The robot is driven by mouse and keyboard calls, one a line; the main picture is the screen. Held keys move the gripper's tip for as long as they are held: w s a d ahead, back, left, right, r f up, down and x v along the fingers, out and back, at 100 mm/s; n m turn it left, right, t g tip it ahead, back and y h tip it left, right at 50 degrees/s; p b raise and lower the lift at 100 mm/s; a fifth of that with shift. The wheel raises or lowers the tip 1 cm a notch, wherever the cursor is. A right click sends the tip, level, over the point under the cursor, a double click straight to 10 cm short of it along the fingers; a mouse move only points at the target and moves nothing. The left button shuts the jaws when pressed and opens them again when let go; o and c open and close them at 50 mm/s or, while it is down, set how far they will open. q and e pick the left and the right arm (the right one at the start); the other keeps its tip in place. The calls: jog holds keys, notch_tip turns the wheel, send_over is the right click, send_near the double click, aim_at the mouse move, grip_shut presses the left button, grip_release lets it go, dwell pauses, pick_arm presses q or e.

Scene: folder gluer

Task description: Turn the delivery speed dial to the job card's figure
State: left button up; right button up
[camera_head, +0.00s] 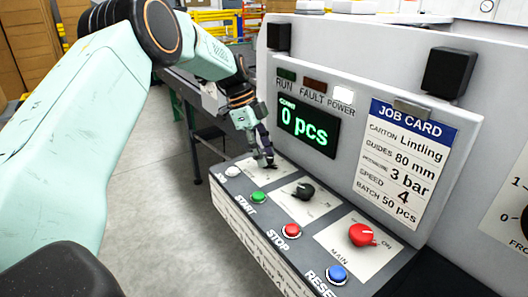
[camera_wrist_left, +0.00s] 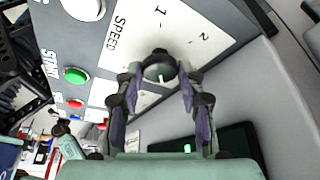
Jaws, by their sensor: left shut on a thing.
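The job card (camera_head: 405,160) reads SPEED 4, under pressure 3 bar. My left gripper (camera_head: 266,160) reaches down to the far end of the sloped control panel. In the left wrist view its two fingers (camera_wrist_left: 158,95) are shut on the dark speed dial (camera_wrist_left: 158,66), one finger at each side. The white plate (camera_wrist_left: 200,35) beside it is printed SPEED, with figures 1 and 2 legible. A small pale mark shows on the dial; I cannot tell for sure which figure it points to. The rest of the scale is hidden. My right gripper is not in view.
On the panel are a white jog button (camera_head: 233,171), green START (camera_head: 258,197), red STOP (camera_head: 291,230) and blue RESET (camera_head: 336,274). A black knob (camera_head: 303,190) and red main switch (camera_head: 362,235) are nearer. The display (camera_head: 307,126) reads 0 pcs.

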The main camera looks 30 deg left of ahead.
pick_arm(q)
jog(key=shift+a+m+g, duration=0.1)
jog(key=shift+m+g, duration=0.2)
jog(key=shift+m, duration=0.5)
jog(key=o, duration=1.1)
jog(key=shift+a, duration=0.1)
jog(key=shift+o, duration=0.3)
jog(key=shift+w+r, duration=0.1)
jog(key=shift+r, duration=0.05)
jog(key=v, duration=1.1)
jog(key=shift+a+r, duration=0.2)
jog(key=shift+r, duration=0.15)
